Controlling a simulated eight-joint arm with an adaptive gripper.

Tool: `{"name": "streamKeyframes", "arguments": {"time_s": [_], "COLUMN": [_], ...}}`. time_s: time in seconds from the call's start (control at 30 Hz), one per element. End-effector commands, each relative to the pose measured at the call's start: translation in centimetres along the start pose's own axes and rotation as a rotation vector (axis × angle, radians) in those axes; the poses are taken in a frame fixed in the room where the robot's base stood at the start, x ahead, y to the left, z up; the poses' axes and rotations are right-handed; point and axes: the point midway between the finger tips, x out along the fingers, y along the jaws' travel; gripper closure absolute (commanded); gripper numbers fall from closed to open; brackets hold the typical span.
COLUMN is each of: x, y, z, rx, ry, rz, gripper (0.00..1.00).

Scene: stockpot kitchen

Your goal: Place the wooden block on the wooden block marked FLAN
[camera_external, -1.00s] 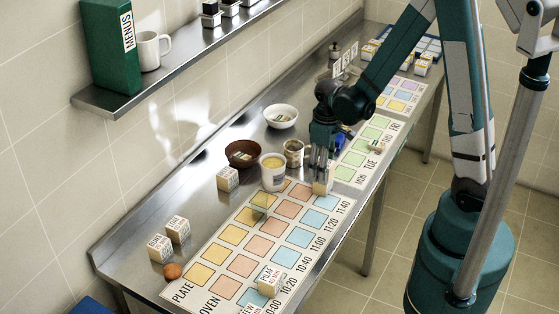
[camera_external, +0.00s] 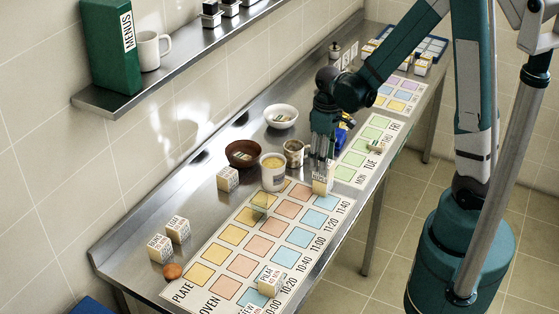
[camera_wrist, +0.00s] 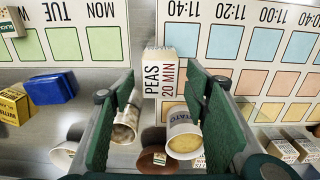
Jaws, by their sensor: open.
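A pale wooden block (camera_external: 322,181) stands near the 11:40 end of the colour chart, below my gripper (camera_external: 321,158). In the wrist view this block (camera_wrist: 160,80) reads PEAS 20 MIN and shows between my open fingers. Whether another block is under it, I cannot tell. Two pale blocks stand at the left end of the counter, one in front (camera_external: 160,248) and one behind (camera_external: 178,230). Another block (camera_external: 228,179) stands beside the brown bowl, and one (camera_external: 270,281) is on the chart. I cannot surely read FLAN on any block.
A pale tub (camera_external: 272,172), a second tub (camera_external: 294,153), a brown bowl (camera_external: 242,154) and a white bowl (camera_external: 281,117) stand close to my gripper. A blue box (camera_wrist: 50,88) lies beyond. A brown round object (camera_external: 172,271) lies at the left end.

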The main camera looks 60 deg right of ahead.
Motion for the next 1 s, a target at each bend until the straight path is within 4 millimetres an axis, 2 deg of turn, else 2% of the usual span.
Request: {"name": "streamKeyframes", "arguments": {"time_s": [0.6, 0.8, 1.0], "x": [-6.4, -7.7, -8.0], "y": [0.0, 0.0, 0.0], "z": [0.0, 0.0, 0.0], "rx": [0.0, 0.0, 0.0], "ry": [0.0, 0.0, 0.0], "rz": [0.0, 0.0, 0.0], "gripper": [0.54, 0.54, 0.54]}}
